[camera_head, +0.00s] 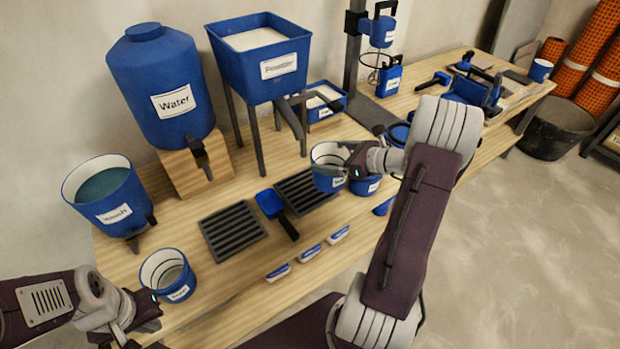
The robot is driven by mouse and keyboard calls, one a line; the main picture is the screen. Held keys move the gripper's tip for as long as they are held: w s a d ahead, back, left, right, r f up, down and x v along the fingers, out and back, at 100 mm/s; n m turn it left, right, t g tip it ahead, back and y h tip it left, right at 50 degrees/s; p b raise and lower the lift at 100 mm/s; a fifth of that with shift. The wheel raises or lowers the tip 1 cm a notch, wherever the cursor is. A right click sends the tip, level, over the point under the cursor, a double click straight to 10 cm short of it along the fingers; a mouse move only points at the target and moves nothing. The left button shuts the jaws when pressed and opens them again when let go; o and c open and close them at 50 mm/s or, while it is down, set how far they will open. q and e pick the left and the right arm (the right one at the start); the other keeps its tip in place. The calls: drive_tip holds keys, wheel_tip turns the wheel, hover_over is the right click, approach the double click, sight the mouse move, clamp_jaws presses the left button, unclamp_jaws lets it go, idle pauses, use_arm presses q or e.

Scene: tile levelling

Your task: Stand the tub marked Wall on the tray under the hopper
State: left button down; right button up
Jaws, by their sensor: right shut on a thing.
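My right gripper (350,165) is shut on the rim of a white-lined blue tub (327,181). Its label is too small to read for sure. The tub is upright at the right end of a dark slatted tray (292,184); I cannot tell whether it touches anything below. The blue hopper marked Powder (243,68) stands on legs behind that tray. A second slatted tray (233,230) lies to the left, in front of the Water tank (172,90). My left gripper (142,318) appears open and empty, just below another blue tub (168,275) with an unreadable label.
Another blue tub (365,186) stands close right of the held one. A blue scoop (270,204) lies between the trays. Several small labelled plates (309,253) line the front edge. A wash bucket (107,195) is at left. A mixer stand (352,55) and tools stand at right.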

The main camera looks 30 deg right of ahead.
drive_tip(key=w+a+f+b, duration=0.2)
drive_tip(key=w+a+f, duration=0.1)
drive_tip(key=w+f, duration=0.5)
drive_tip(key=shift+a+f+b, duration=0.3)
drive_tip(key=shift+f+b, duration=0.1)
drive_tip(key=shift+f, duration=0.35)
drive_tip(key=shift+f, duration=0.1)
